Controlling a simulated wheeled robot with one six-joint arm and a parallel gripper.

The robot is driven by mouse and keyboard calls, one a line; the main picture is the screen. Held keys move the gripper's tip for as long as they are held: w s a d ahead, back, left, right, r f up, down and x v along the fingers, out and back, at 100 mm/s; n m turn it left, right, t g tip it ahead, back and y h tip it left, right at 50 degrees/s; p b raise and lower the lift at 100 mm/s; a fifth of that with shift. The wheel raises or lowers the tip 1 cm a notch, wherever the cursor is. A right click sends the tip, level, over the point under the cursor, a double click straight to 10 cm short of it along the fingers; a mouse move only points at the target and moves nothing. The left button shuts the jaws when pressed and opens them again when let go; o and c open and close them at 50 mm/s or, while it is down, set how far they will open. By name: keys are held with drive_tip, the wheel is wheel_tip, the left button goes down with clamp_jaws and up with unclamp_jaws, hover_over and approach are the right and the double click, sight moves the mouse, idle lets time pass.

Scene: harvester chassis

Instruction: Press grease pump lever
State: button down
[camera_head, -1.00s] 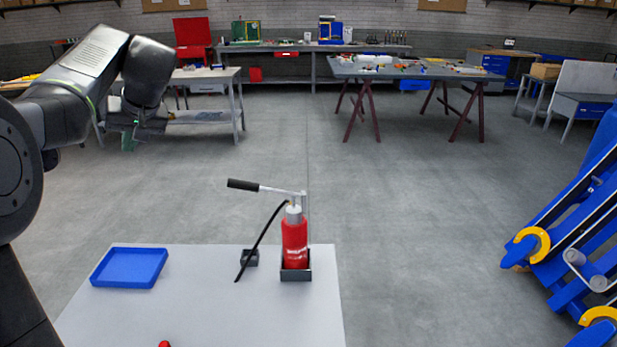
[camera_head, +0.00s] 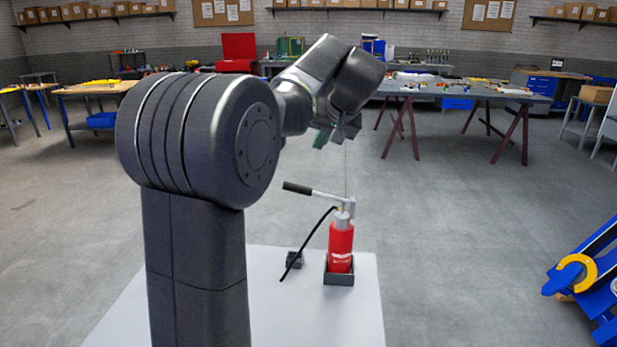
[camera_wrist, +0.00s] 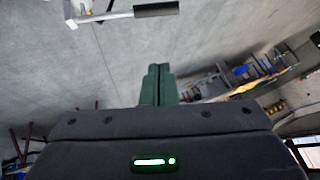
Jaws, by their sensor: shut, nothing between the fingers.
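The red grease pump (camera_head: 341,248) stands upright in a dark holder (camera_head: 339,279) on the light table. Its lever has a black grip (camera_head: 297,188) and a silver bar, and points left, tilted slightly up. A black hose hangs at its left, near a small dark block. My gripper (camera_head: 322,138) is above and slightly right of the grip in the head view, apart from the lever. In the wrist view my gripper's green fingers (camera_wrist: 158,70) are together and empty. The lever's black grip (camera_wrist: 157,10) shows at the top edge there; the pump body is mostly out of frame.
The light table (camera_head: 357,325) is partly hidden behind my arm. A blue and yellow machine part (camera_head: 590,280) is on the floor at the right. Workbenches with tools stand at the back.

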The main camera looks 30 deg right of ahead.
drive_tip(key=p, duration=0.1)
hover_over(302, 189)
drive_tip(key=d, duration=0.1)
drive_tip(key=f, duration=0.7)
drive_tip(key=shift+s+d+f, duration=0.1)
drive_tip(key=shift+d+f, duration=0.1)
drive_tip(key=shift+f, duration=0.1)
drive_tip(key=f, duration=0.1)
drive_tip(key=a+f, duration=0.1)
drive_tip(key=f, duration=0.1)
drive_tip(key=shift+a+f+p, duration=0.2)
drive_tip(key=shift+f+p, duration=0.1)
drive_tip(key=shift+f, duration=0.25)
